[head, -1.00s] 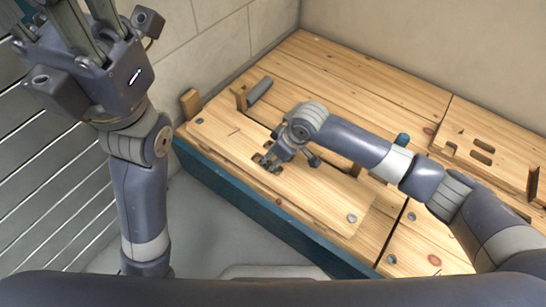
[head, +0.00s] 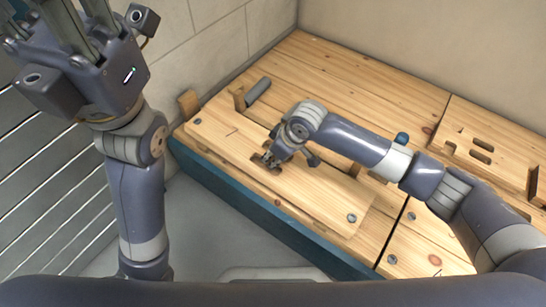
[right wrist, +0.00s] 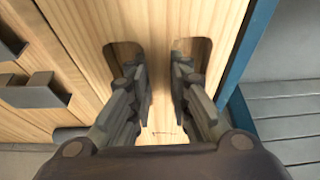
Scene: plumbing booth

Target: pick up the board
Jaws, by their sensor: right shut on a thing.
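The board (head: 318,192) is a long pale wooden plank with a screw head near each end. It lies along the front edge of the wooden bench top. In the right wrist view the board (right wrist: 155,18) has two rounded slots. My right gripper (head: 266,159) is over its middle and shut on the strip between the slots. Its fingertips (right wrist: 158,72) reach into the slots and hide part of them. My left gripper (head: 82,12) is raised at the upper left, away from the board. Its fingertips are cut off by the frame edge.
The bench has a teal front side (head: 262,228). A grey cylinder (head: 258,90) and a small wooden block (head: 188,103) are near the board's left end. A slotted wooden piece (head: 482,152) is at the right. Walls close off the back and left.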

